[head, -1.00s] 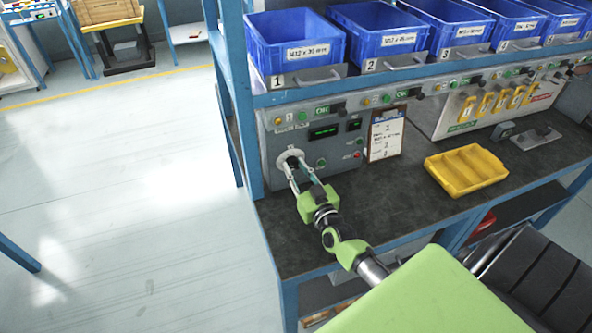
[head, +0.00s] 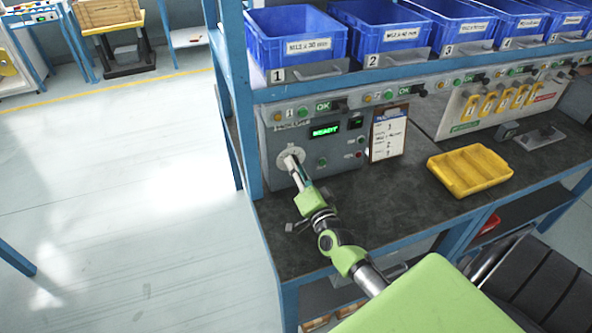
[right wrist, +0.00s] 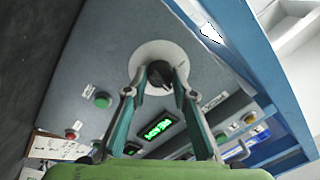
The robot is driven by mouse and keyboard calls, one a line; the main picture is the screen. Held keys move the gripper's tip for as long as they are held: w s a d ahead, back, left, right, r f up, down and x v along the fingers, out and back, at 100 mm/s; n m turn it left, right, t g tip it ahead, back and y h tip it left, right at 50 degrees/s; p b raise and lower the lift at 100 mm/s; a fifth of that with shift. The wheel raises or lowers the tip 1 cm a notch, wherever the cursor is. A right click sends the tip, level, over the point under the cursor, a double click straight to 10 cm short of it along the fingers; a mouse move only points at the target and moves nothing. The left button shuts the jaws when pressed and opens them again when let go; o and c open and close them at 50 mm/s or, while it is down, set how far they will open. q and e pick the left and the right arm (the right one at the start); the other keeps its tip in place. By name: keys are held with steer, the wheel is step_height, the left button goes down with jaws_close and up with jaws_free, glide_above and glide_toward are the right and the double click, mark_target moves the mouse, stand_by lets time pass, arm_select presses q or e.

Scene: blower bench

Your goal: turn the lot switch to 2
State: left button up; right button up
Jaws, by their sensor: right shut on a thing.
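The lot switch (head: 290,157) is a dark knob on a round white dial plate, low at the left of the grey panel under bin 1. In the right wrist view the black knob (right wrist: 160,73) sits between the fingertips, in front of the white plate (right wrist: 142,57). My right gripper (head: 295,164) is shut on the knob, with its fingers seen nearly edge-on in the head view. The dial's numbers are too small to read, so I cannot tell the knob's position. A green display (head: 324,131) reads READY. My left gripper is not in view.
A clipboard (head: 388,135) hangs right of the panel's display. A yellow tray (head: 470,170) lies on the dark bench top (head: 375,200). Blue bins (head: 296,42) line the shelf above. A blue post (head: 233,95) stands close left of the panel.

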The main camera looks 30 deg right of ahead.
steer(key=shift+m, duration=1.3)
steer(key=shift+b, duration=0.3)
steer(key=o, duration=1.1)
steer(key=v, duration=1.2)
